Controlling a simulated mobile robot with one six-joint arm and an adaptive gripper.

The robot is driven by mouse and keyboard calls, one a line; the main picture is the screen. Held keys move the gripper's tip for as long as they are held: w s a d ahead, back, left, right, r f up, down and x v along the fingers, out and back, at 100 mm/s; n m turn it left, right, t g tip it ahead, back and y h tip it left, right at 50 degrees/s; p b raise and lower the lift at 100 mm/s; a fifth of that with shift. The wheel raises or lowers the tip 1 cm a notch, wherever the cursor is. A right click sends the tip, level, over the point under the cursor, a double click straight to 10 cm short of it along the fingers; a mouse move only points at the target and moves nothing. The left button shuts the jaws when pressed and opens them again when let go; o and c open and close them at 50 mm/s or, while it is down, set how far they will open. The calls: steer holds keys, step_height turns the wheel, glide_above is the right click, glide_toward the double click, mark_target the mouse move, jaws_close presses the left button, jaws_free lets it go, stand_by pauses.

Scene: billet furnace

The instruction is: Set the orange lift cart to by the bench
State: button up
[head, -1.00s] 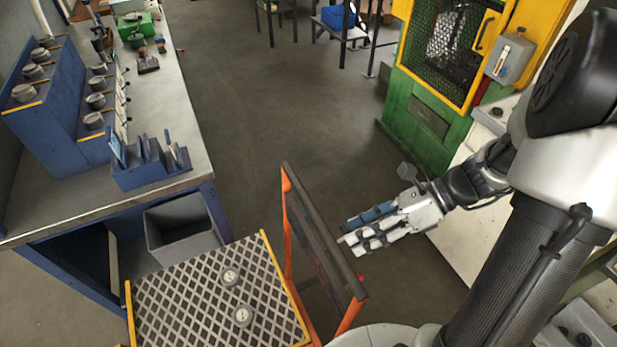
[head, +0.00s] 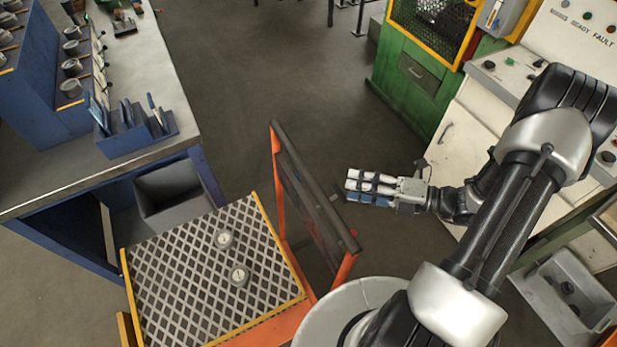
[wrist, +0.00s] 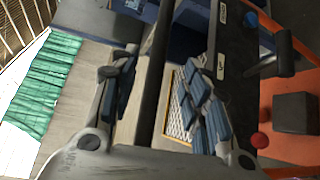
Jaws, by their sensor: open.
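The orange lift cart (head: 340,275) stands in front of the workbench in the head view, with two small grey round pieces on its diamond-pattern deck (head: 180,265). Its dark push bar (head: 312,185) rises at the cart's right end. My gripper (head: 348,188) is open just right of the bar. In the wrist view, the dark bar (wrist: 155,75) runs between the open fingers of my gripper (wrist: 160,100), and orange cart parts (wrist: 290,110) show at the right. I cannot tell whether the fingers touch the bar. The bench (head: 165,75) is at the left.
A grey bin (head: 170,190) stands under the bench end, close to the cart. A blue rack (head: 135,130) sits on the bench. The green machine (head: 420,85) and white control cabinet (head: 480,120) stand right. The floor (head: 250,70) between bench and machine is clear.

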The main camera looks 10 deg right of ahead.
mark_target(308, 178)
steer(key=b+x, duration=0.2)
steer(key=x, duration=1.1)
steer(key=shift+a, duration=0.1)
steer(key=shift+c, duration=0.4)
jaws_close()
steer(key=shift+s, duration=0.1)
